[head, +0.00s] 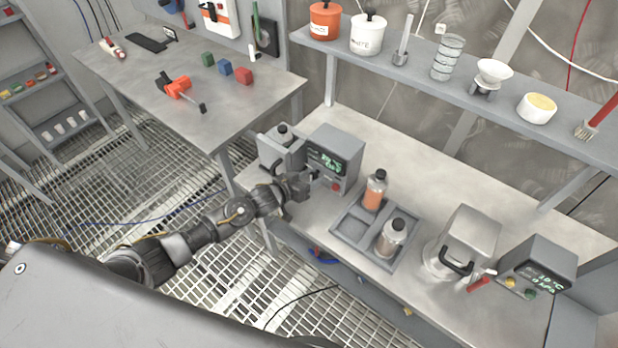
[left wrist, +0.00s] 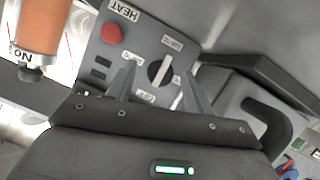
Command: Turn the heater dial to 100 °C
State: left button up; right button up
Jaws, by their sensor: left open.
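The heater (head: 335,155) is a grey box with a lit green display on the steel bench. In the left wrist view its panel bears a HEAT label and a red button (left wrist: 111,33). The dial (left wrist: 160,71) is a dark round knob with a white pointer bar, tilted in the picture; small white labels around it are too blurred to read. My left gripper (head: 308,184) is open in front of the panel. In the left wrist view its two fingers stand on either side of the dial; contact with it cannot be told. My right gripper is not in view.
A grey tray (head: 352,229) with two capped bottles stands just right of the gripper. A steel pot (head: 470,240) and another display unit (head: 540,265) are farther right. A shelf (head: 400,75) runs above the bench. A second table (head: 215,120) stands at the left.

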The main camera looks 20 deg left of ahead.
pick_arm(q)
jog(key=shift+w+d+f, duration=0.1)
jog(key=shift+w, duration=0.05)
jog(key=c, duration=0.9)
jog(key=shift+c, duration=0.4)
